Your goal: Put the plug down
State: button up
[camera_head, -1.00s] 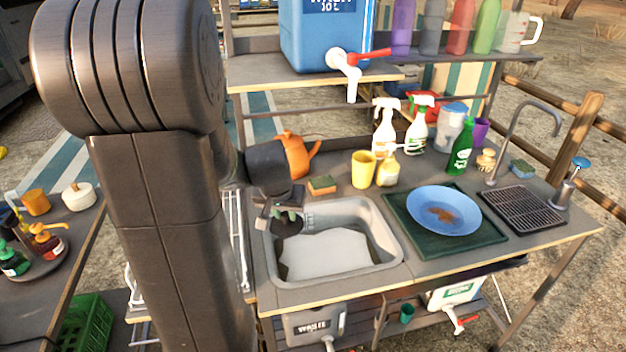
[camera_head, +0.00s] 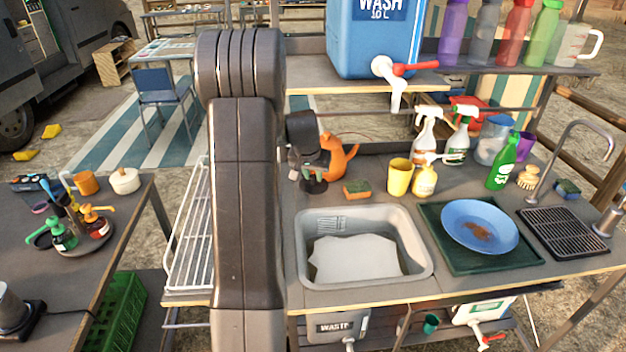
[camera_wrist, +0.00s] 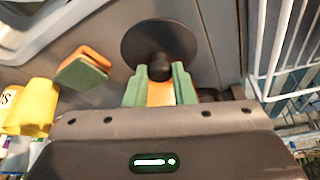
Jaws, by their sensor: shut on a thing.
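The plug (camera_head: 313,186) is a black disc with a knob. It also shows in the wrist view (camera_wrist: 160,38), where its round face is seen over the grey counter. My gripper (camera_head: 312,174) is shut on the knob; its green fingers (camera_wrist: 160,82) sit either side of it in the wrist view. The plug is over the counter behind the left rear corner of the grey sink basin (camera_head: 425,268), outside the basin. I cannot tell whether the disc touches the counter. A pale, flat surface fills the bottom of the basin.
A sponge (camera_head: 357,189) lies close right of the plug, and an orange kettle (camera_head: 338,158) stands just behind. A yellow cup (camera_head: 400,177) and spray bottles (camera_head: 425,135) stand further right. A white wire rack (camera_head: 187,235) is at the left.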

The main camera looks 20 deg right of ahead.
aim_at(312, 178)
jog(key=shift+w, duration=0.25)
jog(key=shift+f+p, duration=0.3)
jog(key=shift+f, duration=1.45)
jog(key=shift+f, duration=0.25)
jog(key=o, duration=1)
jog(key=shift+r, duration=0.1)
jog(key=shift+r, duration=0.4)
jog(key=b+v, duration=0.1)
jog(key=v, duration=1)
jog(key=shift+s+a+r, duration=0.15)
jog(key=shift+s+r, duration=0.05)
